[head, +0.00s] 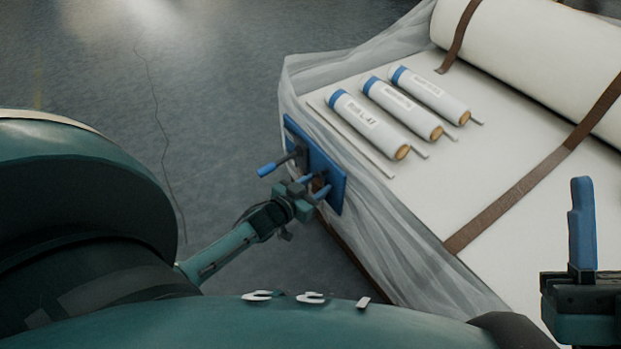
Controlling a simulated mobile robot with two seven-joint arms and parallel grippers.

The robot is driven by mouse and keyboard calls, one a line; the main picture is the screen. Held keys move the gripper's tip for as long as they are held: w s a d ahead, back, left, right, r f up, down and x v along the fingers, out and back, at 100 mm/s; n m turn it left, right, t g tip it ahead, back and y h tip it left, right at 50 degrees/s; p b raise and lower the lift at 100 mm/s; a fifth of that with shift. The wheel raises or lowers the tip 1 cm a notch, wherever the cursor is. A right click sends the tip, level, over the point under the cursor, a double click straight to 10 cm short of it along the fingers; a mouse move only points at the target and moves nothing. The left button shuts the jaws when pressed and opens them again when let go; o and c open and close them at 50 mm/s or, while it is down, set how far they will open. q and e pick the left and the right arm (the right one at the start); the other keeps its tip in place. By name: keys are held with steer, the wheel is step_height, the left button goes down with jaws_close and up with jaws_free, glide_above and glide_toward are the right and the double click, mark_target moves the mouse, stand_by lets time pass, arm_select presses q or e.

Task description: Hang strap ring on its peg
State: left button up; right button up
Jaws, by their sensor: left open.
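A blue plate (335,184) is fixed to the near left side of the covered table. A dark peg with a blue tip (268,169) sticks out of it to the left. My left gripper (314,186) is at the plate's lower right part, beside the peg, with its blue fingers apart. Something small and dark shows near these fingers, too small to tell what it is. I cannot make out a strap ring. My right gripper (582,226) is at the right edge, well away from the plate. One upright blue finger shows, so its opening is unclear.
Three labelled white rolls with blue ends (366,122) lie on the table, with thin rods beside them. A large white roll (530,50) lies behind, with brown straps (510,200) across roll and table. Sheer cloth (385,225) drapes the edge. The floor at left is clear.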

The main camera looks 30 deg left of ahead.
arm_select(q)
steer(key=shift+s+d, duration=0.1)
steer(key=shift+d, duration=0.5)
steer(key=p+v, duration=0.2)
steer(key=shift+s+r, duration=0.2)
steer(key=shift+s, duration=0.1)
steer(key=a+p+v, duration=0.1)
steer(key=p+v, duration=0.3)
steer(key=v, duration=0.6)
steer(key=shift+s, duration=0.2)
arm_select(e)
step_height(320, 180, down, 7)
steer(key=m+g+h, duration=0.1)
steer(key=m+h, duration=0.6)
steer(key=shift+s+a+f+g, duration=0.2)
steer(key=shift+s+a+g, duration=0.05)
steer(key=shift+a+g, duration=0.15)
arm_select(q)
steer(key=shift+a+f, duration=0.1)
steer(key=shift+f, duration=0.05)
